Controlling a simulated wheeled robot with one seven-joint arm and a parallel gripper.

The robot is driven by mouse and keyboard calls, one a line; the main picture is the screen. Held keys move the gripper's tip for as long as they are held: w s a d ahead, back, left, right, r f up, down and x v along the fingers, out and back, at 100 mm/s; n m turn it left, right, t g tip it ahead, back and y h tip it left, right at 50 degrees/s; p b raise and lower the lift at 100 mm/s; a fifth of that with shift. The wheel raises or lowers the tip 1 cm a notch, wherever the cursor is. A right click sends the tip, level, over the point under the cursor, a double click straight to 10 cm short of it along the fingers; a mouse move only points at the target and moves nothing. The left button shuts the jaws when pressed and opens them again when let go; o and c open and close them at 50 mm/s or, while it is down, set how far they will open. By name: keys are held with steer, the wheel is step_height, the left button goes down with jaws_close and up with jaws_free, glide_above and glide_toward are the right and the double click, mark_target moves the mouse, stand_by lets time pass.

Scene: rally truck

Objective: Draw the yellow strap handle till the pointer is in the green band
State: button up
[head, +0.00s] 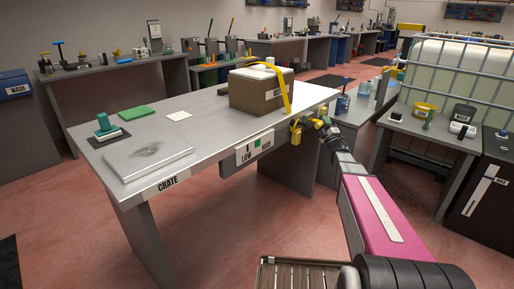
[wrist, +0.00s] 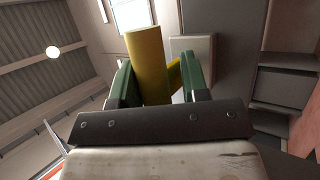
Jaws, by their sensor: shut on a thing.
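A brown crate (head: 262,93) with a white top stands on the grey table labelled CRATE. A yellow strap (head: 284,92) runs over its top and down to the table's edge. The yellow strap handle (head: 295,136) hangs just off that edge. My gripper (head: 308,124) is shut on it; in the wrist view the yellow bar (wrist: 147,62) sits between my two green fingers. A white gauge plate (head: 254,149) marked LOW and HIGH hangs on the table's side, with a green band (head: 257,143). The pointer is too small to place surely against the band.
The table (head: 203,105) also bears a grey slab (head: 148,155), a green-handled tool (head: 106,126), a green pad (head: 136,113) and a white sheet (head: 178,115). A side bench (head: 440,132) with a yellow bucket (head: 424,110) stands right of my arm. Floor shows between them.

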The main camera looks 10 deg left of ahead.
steer(key=s+d, duration=0.2)
steer(key=d, duration=0.1)
steer(key=s+d, duration=0.2)
steer(key=d, duration=0.1)
steer(key=s+d, duration=0.2)
steer(key=d, duration=0.1)
steer(key=shift+s, duration=0.2)
steer(key=w+a, duration=0.2)
steer(key=a, duration=0.1)
steer(key=w+a, duration=0.2)
steer(key=a, duration=0.1)
steer(key=w+a, duration=0.3)
steer(key=shift+a, duration=0.3)
steer(key=shift+d, duration=0.1)
steer(key=s+d, duration=0.7)
steer(key=d, duration=0.3)
steer(key=w+a, duration=0.2)
steer(key=a, duration=0.1)
steer(key=w+a, duration=0.5)
steer(key=a, duration=0.2)
steer(key=shift+w+a, duration=0.1)
steer(key=shift+w, duration=0.05)
steer(key=o, duration=1.3)
steer(key=shift+s, duration=0.2)
steer(key=shift+c, duration=0.2)
